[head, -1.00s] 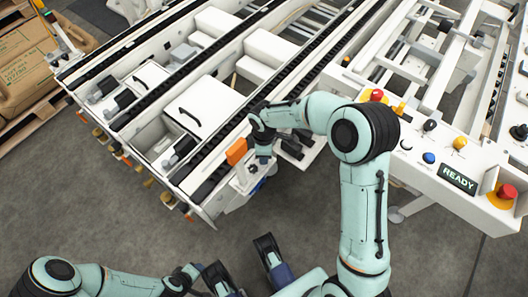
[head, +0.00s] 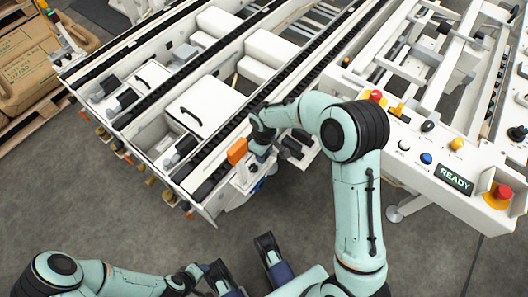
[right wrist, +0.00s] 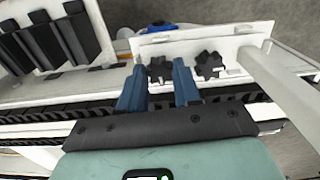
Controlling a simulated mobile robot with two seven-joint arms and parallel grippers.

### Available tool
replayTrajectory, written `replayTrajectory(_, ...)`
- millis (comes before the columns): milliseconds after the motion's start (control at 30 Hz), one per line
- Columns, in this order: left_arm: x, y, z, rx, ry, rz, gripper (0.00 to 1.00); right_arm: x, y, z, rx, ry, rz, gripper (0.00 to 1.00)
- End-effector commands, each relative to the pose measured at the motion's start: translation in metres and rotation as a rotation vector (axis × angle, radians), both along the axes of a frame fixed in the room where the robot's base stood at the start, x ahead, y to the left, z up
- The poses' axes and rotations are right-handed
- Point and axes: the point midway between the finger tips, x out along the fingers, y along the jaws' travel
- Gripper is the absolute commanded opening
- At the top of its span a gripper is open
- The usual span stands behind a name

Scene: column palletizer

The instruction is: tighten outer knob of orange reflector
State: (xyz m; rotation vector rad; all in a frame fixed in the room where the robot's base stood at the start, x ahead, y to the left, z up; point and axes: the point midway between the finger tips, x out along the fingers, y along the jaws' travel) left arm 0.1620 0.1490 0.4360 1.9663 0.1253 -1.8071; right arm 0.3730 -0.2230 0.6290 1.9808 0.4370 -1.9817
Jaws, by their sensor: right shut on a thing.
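The orange reflector (head: 237,151) stands at the near end of the white conveyor frame, just left of my right gripper (head: 260,152) in the head view. In the right wrist view two black star-shaped knobs sit side by side on a white plate (right wrist: 235,47). My right gripper (right wrist: 159,85) has its blue fingers around the left knob (right wrist: 160,69) and is shut on it. The other knob (right wrist: 209,65) is free, just right of the fingers. The reflector is not clear in the wrist view.
A control panel with a READY display (head: 455,179) and a red button (head: 502,192) stands to the right. Black conveyor belts (head: 212,178) run beside the work spot. In the wrist view a white bar (right wrist: 282,88) slants close by on the right. Grey floor in front is clear.

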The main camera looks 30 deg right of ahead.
Motion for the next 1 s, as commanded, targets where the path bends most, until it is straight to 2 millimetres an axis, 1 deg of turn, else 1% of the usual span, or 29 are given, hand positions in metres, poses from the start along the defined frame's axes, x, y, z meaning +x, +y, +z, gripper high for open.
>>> replayTrajectory(400, 0.000, 0.000, 0.000, 0.000, 0.001, 0.000, 0.43, 0.001, 0.000, 0.000, 0.001, -0.002, -0.008, 0.02)
replayTrajectory(433, 0.000, 0.000, 0.000, 0.000, 0.001, 0.000, 0.43, 0.001, 0.000, 0.000, 0.001, -0.002, -0.008, 0.36)
replayTrajectory(467, 0.000, 0.000, 0.000, 0.000, 0.001, 0.000, 0.43, 0.001, 0.000, 0.000, 0.001, -0.002, -0.008, 0.46)
replayTrajectory(500, 0.000, 0.000, 0.000, 0.000, 0.001, 0.000, 0.43, 0.001, 0.000, 0.000, 0.001, -0.002, -0.007, 0.59)
replayTrajectory(833, -0.001, 0.000, 0.001, 0.000, 0.001, 0.000, 0.43, 0.000, 0.000, 0.002, 0.001, -0.002, -0.007, 0.59)
replayTrajectory(933, -0.003, -0.002, 0.004, -0.004, 0.008, -0.004, 0.43, 0.001, 0.000, 0.012, 0.000, -0.004, -0.007, 0.59)
replayTrajectory(1000, -0.007, -0.004, 0.007, -0.009, 0.019, -0.008, 0.43, 0.001, 0.000, 0.023, 0.000, -0.005, -0.007, 0.59)
